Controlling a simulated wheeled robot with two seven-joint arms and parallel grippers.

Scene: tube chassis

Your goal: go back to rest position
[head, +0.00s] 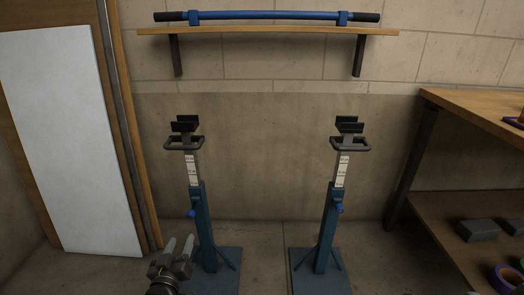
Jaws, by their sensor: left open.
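My left gripper (180,249) is at the bottom of the head view, left of centre. Its two fingers point up and stand apart, with nothing seen between them. It appears in front of the base of the left blue stand (205,225); whether they touch I cannot tell. The right blue stand (325,230) is upright to the right. Both stands have black cradles on top, and both cradles are empty. A blue bar (265,15) with black ends lies on the wall shelf (265,30). My right gripper is out of view.
A white panel (75,140) leans at the left. A wooden workbench (470,108) stands at the right, with dark blocks (478,230) and a purple tape roll (505,278) on its lower shelf. The floor between the stands is clear.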

